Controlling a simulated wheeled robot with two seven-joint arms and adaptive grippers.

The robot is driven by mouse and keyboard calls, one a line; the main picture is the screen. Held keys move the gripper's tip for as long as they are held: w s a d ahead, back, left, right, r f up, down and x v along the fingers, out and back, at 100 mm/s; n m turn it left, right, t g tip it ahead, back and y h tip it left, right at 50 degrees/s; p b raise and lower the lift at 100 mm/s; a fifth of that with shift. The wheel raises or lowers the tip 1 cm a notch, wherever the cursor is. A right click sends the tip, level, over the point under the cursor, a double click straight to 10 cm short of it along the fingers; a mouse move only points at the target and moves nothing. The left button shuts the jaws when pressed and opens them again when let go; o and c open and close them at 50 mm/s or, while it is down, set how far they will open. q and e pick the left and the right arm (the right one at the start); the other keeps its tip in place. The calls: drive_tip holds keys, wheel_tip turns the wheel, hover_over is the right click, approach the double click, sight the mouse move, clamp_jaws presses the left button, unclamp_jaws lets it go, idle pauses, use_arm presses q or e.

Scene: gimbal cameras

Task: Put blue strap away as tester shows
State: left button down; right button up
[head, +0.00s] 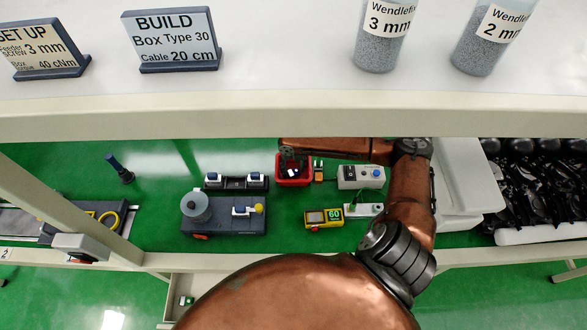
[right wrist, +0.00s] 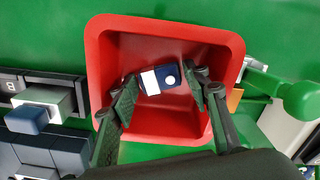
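A small dark-blue piece with a white band and a white dot (right wrist: 161,79) lies inside the red bin (right wrist: 110,45); I cannot tell if it is the blue strap. The bin also shows in the head view (head: 304,181). My right gripper (right wrist: 166,88) reaches into the bin with its fingers apart, one on each side of the piece; I see no clear contact. A grey box with a blue knob (head: 375,171) and a yellow meter reading 60 (head: 323,218) stand right of and below the bin; I cannot tell which is the tester. My left gripper is out of view.
Blue-and-white pieces sit in a dark rack (head: 236,184) left of the bin. A dark fixture with a spool (head: 220,218) stands in front of it. White trays (head: 460,170) are at the right. A shelf (head: 290,115) overhangs the green bench.

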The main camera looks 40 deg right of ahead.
sight(293, 171)
drive_tip(key=shift+o, duration=1.2)
wheel_tip(293, 171, up, 12)
drive_tip(key=p, duration=0.1)
drive_tip(key=shift+r, duration=0.15)
